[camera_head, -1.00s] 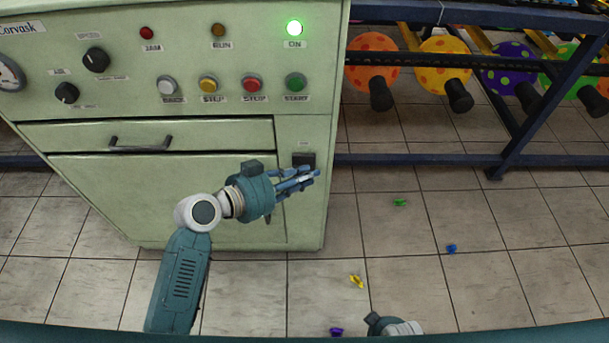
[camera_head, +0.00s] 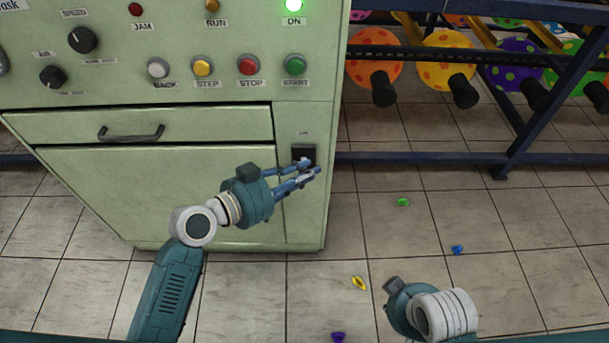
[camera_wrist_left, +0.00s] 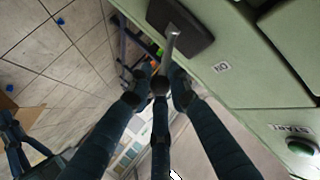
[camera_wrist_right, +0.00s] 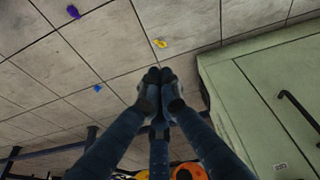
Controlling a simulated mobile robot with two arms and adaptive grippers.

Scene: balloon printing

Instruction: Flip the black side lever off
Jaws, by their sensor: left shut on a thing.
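The black side lever's switch plate (camera_head: 303,153) is on the right part of the machine's green front. In the left wrist view the black plate (camera_wrist_left: 193,38) carries a grey metal lever (camera_wrist_left: 171,40) that sticks out toward my fingers. My left gripper (camera_head: 311,168) is at the switch, and its fingers (camera_wrist_left: 160,80) are shut on the lever's end. The fingers partly hide the lever in the head view. My right gripper is low in the head view, its fingers hidden there; in the right wrist view its fingertips (camera_wrist_right: 160,80) are together and empty.
The green machine (camera_head: 150,190) has a drawer handle (camera_head: 131,132), knobs, a row of buttons and a lit green ON lamp (camera_head: 293,5). A blue rack (camera_head: 430,158) with colourful balloons stands at right. Small coloured balloons lie on the otherwise open tiled floor.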

